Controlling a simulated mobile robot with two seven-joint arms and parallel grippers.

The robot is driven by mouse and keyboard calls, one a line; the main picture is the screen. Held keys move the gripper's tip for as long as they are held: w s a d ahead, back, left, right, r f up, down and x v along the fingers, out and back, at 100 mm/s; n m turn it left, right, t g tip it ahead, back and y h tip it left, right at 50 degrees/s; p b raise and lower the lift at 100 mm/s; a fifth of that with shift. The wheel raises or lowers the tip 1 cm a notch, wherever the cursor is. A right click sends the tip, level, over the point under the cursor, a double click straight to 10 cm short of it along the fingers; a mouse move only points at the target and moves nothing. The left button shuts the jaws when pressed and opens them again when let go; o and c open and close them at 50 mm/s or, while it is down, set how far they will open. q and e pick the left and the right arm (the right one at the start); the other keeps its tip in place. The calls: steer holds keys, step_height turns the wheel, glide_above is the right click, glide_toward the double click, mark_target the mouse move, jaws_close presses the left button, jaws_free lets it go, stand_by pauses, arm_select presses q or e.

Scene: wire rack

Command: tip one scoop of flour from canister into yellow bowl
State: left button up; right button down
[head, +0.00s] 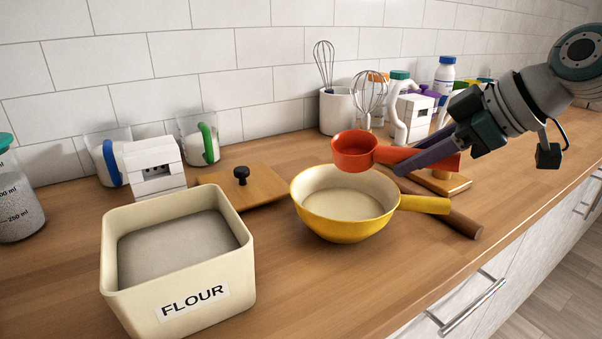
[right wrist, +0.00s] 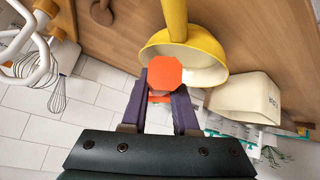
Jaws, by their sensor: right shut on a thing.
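The cream square canister (head: 190,298), labelled FLOUR, stands open at the front left, with a flat greyish-white surface of flour (head: 175,250) inside. The yellow bowl (head: 345,226) with a yellow handle stands right of it; its inside is pale, and I cannot tell whether flour lies there. My right gripper (head: 412,160) is shut on the handle of an orange-red scoop (head: 353,150). The scoop's cup is held about level above the bowl's back rim; its contents are not clear. The right wrist view shows the orange handle (right wrist: 165,73) between the purple fingers. My left gripper is out of view.
A wooden lid (head: 255,190) with a dark knob lies behind the canister and bowl. A wooden rod (head: 462,224) lies right of the bowl. Measuring jugs, whisks (head: 324,62) in a white crock and bottles line the tiled wall. The counter's front is clear.

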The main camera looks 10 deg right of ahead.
steer(key=shift+w+d+r+m+g+y, duration=0.15)
steer(key=shift+r+g+y, duration=0.15)
steer(key=shift+r, duration=0.35)
steer(key=shift+w+a+r+m+g+y, duration=0.1)
steer(key=shift+r+m+g+y, duration=0.15)
steer(key=shift+r, duration=0.4)
steer(key=shift+d+r, duration=0.1)
steer(key=shift+r+g+b, duration=0.25)
steer(key=shift+r+b, duration=0.15)
steer(key=shift+r, duration=0.1)
steer(key=shift+d, duration=0.15)
